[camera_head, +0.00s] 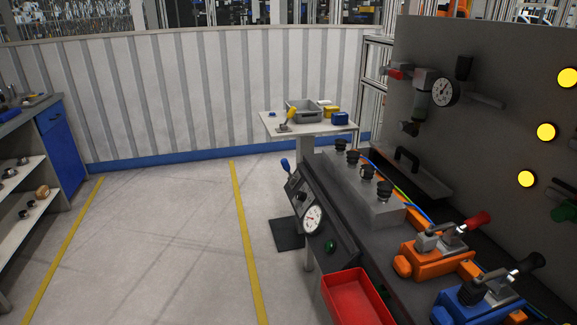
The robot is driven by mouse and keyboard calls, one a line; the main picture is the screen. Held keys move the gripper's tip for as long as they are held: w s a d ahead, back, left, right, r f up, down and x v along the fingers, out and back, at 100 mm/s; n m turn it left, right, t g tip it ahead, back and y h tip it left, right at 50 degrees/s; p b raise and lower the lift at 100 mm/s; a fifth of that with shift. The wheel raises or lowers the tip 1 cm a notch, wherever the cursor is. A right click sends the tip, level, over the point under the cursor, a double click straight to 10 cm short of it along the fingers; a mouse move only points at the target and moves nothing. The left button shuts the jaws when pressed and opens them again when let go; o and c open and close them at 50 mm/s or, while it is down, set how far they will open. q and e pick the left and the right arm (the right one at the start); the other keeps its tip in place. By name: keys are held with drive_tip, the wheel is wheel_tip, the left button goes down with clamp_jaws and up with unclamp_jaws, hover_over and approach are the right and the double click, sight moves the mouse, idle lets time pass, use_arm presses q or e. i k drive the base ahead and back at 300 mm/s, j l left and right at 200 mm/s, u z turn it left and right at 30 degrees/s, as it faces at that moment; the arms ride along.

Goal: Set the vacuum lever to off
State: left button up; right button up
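A sloped dark control panel (322,237) runs along the front edge of the drive unit bench. A lever with a blue grip (285,164) stands up at its far end; it may be the vacuum lever, but I cannot read its label or setting. A round white gauge (312,219) and a green knob (330,246) sit nearer on the same panel. A red-handled valve (396,74) with another gauge (445,92) is on the upright grey board. Neither of my grippers shows in the head view.
Orange (431,262) and blue (470,307) clamp fixtures and a red bin (355,298) are at the near right. A small table (312,129) with a grey bin (304,110) stands behind. The floor (160,235) left of the bench is clear.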

sight(284, 162)
drive_tip(key=i+j+z, duration=0.1)
drive_tip(key=z, duration=0.3)
drive_tip(key=i+j+z, duration=0.15)
drive_tip(key=z, duration=0.2)
drive_tip(key=i, duration=0.1)
